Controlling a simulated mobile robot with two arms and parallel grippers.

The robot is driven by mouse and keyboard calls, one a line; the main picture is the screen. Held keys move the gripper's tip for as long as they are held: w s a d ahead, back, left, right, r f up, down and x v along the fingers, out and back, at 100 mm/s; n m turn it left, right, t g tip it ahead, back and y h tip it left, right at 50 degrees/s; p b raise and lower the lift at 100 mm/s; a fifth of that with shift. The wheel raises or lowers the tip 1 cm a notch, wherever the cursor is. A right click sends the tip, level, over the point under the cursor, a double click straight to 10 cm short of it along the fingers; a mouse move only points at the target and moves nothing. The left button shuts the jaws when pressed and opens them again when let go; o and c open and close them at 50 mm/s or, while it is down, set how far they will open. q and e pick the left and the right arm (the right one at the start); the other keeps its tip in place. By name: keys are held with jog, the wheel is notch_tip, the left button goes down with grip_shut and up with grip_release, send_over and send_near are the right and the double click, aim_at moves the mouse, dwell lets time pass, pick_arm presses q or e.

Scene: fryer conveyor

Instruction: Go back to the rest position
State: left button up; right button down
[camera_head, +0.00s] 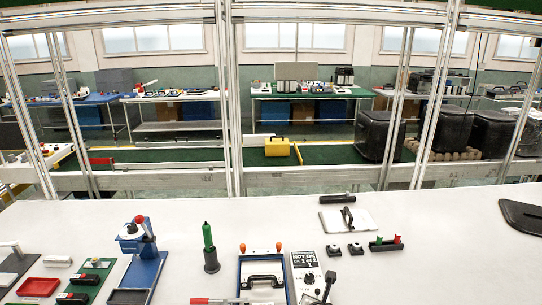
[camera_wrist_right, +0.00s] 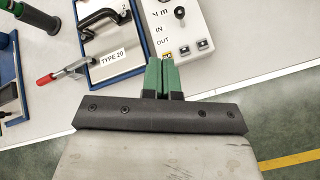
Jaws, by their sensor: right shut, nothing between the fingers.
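My right gripper (camera_wrist_right: 161,78) shows in the right wrist view as two green fingertips pressed together, with nothing between them. It is beside the lower edge of a white control panel (camera_wrist_right: 187,22) marked IN and OUT; I cannot tell its height above the table. A blue-framed fixture (camera_wrist_right: 112,38) labelled TYPE 20 lies to its upper left. Neither of my grippers shows in the head view, and my left gripper is in no view.
The white table (camera_head: 440,255) holds a blue-framed fixture (camera_head: 262,272), a control panel (camera_head: 306,264), a green-tipped tool in a black holder (camera_head: 210,250), a blue stand (camera_head: 140,272) and a white plate with a handle (camera_head: 347,219). The table's back left is clear. Aluminium frame posts (camera_head: 231,130) stand behind it.

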jog(key=s+a+f+m+g, duration=0.2)
jog(key=s+a+m, duration=0.1)
jog(key=s+m, duration=0.6)
jog(key=s+d+r+m+g, duration=0.25)
jog(key=s+m, duration=0.35)
jog(key=s, duration=0.3)
jog(key=s+d+r+m+g, duration=0.1)
jog(key=s+d+r+m, duration=0.25)
jog(key=s+m, duration=0.45)
jog(key=s+d+r+m+g, duration=0.15)
jog(key=s+d+m, duration=0.3)
jog(key=s, duration=0.55)
notch_tip(320, 180, down, 34)
jog(key=s+g+b, duration=0.1)
jog(key=s+b, duration=0.1)
jog(key=b, duration=0.6)
pick_arm(q)
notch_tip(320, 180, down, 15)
jog(key=b, duration=0.6)
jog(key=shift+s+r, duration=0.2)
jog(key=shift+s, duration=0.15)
pick_arm(e)
jog(key=s+d+f, duration=0.1)
jog(key=s+f, duration=0.7)
jog(key=f, duration=0.3)
jog(key=s+d+f+g, duration=0.1)
jog(key=s+f, duration=0.7)
jog(key=f, duration=0.3)
jog(key=shift+m+y, duration=0.3)
jog(key=shift+m, duration=0.05)
